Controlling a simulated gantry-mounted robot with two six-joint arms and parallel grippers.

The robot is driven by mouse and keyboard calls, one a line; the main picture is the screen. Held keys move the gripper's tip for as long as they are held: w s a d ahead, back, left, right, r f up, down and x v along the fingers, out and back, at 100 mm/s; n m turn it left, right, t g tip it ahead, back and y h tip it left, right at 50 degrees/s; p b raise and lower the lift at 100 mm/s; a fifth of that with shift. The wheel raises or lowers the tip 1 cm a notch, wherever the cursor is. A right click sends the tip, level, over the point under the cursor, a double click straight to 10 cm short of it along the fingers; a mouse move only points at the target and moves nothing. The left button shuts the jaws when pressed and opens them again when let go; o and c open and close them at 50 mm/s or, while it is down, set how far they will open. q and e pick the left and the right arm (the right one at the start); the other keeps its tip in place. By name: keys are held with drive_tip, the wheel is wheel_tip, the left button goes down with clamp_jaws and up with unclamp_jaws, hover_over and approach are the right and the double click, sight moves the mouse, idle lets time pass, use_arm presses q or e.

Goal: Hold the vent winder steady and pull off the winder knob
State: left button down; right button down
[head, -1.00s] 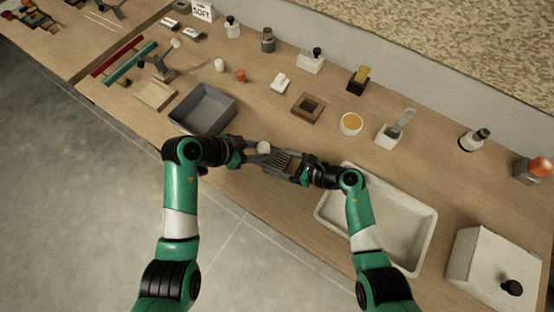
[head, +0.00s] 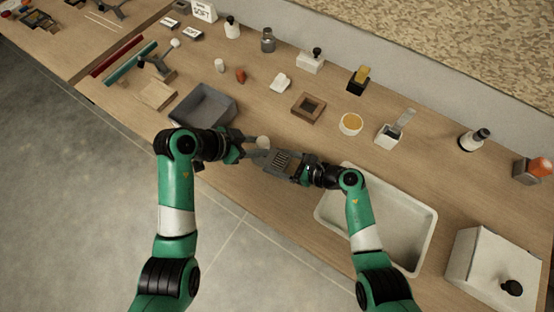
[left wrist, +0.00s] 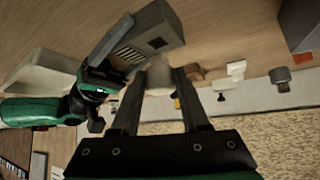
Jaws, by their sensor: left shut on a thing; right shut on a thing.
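The vent winder (head: 283,158) is a grey block with a slotted face, held above the front edge of the counter; it also shows in the left wrist view (left wrist: 145,40). My right gripper (head: 300,168) is shut on it from the right. The winder knob (head: 263,142) is a pale, rounded cylinder at the winder's left end. My left gripper (head: 256,147) is shut on the knob, which shows between its fingertips in the left wrist view (left wrist: 158,76). The knob and block lie close together; I cannot tell whether they still touch.
A grey tray (head: 220,105) lies behind my left gripper and looks tilted. A white basin (head: 420,245) lies to the right, below my right arm. A brown square frame (head: 308,107) and an orange piece (head: 240,76) stand further back. Small items line the rear.

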sight(267, 139)
use_arm(q)
drive_tip(key=shift+r, duration=2)
use_arm(e)
drive_tip(key=shift+f, duration=0.1)
unclamp_jaws()
drive_tip(key=v, duration=1.2)
